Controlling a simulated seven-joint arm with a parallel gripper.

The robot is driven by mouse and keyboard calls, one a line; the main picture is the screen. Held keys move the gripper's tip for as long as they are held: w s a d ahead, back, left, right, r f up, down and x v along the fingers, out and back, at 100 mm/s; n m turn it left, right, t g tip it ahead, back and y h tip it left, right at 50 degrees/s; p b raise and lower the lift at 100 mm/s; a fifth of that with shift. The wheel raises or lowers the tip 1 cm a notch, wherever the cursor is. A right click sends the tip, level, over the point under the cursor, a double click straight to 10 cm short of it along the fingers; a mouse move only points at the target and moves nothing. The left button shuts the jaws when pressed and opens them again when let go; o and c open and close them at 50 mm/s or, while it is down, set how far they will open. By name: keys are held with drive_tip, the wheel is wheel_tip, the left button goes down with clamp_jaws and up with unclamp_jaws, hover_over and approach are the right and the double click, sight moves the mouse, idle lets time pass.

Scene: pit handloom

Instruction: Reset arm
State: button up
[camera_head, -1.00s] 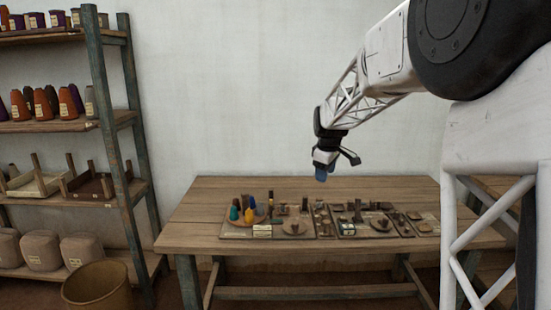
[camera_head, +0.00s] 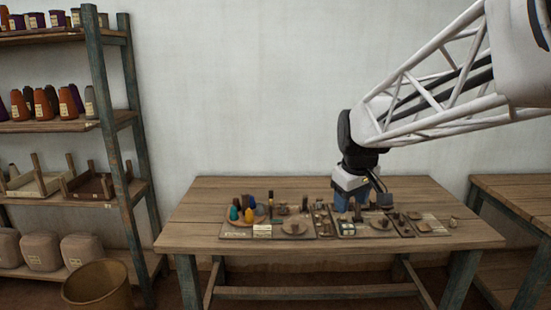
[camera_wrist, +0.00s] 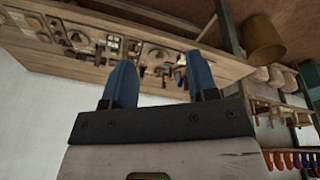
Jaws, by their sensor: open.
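My gripper (camera_head: 350,204) hangs at the end of my white lattice arm, pointing down in front of the right part of the wooden table (camera_head: 195,212). Its two blue fingers are apart with nothing between them in the wrist view (camera_wrist: 161,72). The table's laid-out items show past the fingertips there, and the fingers look clear of them. In the head view the gripper hides part of the right-hand board of small items.
Another table (camera_head: 510,190) is at right.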

drive_tip(key=s+f+m, duration=0.3)
drive_tip(key=s+f, duration=0.1)
drive_tip(key=s, duration=0.9)
drive_tip(key=s+f+m, duration=0.3)
drive_tip(key=s, duration=1.1)
drive_tip(key=shift+s+d+f, duration=0.3)
drive_tip(key=shift+d+f, duration=0.05)
